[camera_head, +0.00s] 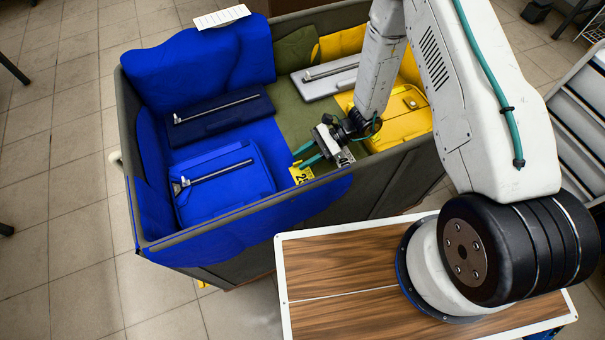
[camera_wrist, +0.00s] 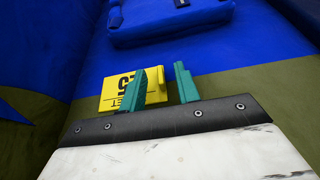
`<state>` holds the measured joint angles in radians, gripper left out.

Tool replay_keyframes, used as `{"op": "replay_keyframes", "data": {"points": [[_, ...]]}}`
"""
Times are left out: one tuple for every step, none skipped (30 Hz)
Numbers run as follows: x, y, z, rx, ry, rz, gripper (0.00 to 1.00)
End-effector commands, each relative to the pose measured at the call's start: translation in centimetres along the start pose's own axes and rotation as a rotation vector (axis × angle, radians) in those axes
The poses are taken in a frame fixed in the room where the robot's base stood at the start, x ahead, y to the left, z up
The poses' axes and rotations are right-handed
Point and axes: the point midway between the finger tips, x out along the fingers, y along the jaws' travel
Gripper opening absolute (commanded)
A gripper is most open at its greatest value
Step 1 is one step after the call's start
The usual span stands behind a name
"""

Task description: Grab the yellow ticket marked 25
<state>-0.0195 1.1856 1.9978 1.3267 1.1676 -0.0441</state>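The yellow ticket (camera_head: 301,176) with dark print reading 25 is near the front wall of the bin in the head view. In the wrist view the ticket (camera_wrist: 112,92) lies partly behind the left finger, and a strip of it shows between the fingers. My gripper (camera_head: 302,157) reaches down into the bin, just above the ticket in the picture. Its two green fingers stand apart and empty in the wrist view (camera_wrist: 163,78). I cannot tell whether a finger touches the ticket.
The dark-walled bin (camera_head: 386,180) has blue, olive and yellow cloth inside. Blue cases (camera_head: 225,195) with handles lie left, a grey case (camera_head: 318,82) and a yellow case (camera_head: 408,122) right. A white paper (camera_head: 222,17) lies on the blue cloth at the back.

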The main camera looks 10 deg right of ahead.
Motion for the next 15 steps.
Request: {"op": "replay_keyframes", "data": {"points": [[0.8, 0.1, 0.0, 0.002, 0.0, 0.002, 0.32], [1.1, 0.1, 0.0, 0.002, 0.0, 0.003, 0.32], [1.4, 0.1, 0.0, 0.002, 0.0, 0.002, 0.32], [1.6, 0.1, 0.0, 0.002, 0.0, 0.001, 0.32], [1.7, 0.1, 0.0, 0.002, 0.0, 0.0, 0.32], [1.8, 0.1, 0.0, 0.001, 0.001, 0.0, 0.32], [1.8, 0.1, 0.0, 0.001, 0.001, -0.001, 0.32], [1.8, 0.0, 0.0, 0.001, 0.001, -0.001, 0.32], [1.8, 0.0, 0.0, 0.001, 0.001, -0.001, 0.32], [1.8, 0.0, 0.0, 0.001, 0.001, -0.001, 0.32], [1.8, 0.0, 0.0, 0.001, 0.001, -0.001, 0.32], [1.8, 0.0, 0.0, 0.001, 0.001, -0.001, 0.29], [1.8, 0.0, 0.0, 0.001, 0.001, -0.001, 0.21], [1.8, 0.0, 0.0, 0.001, 0.001, -0.001, 0.12], [1.8, 0.0, 0.0, 0.001, 0.001, -0.001, 0.01]]}}
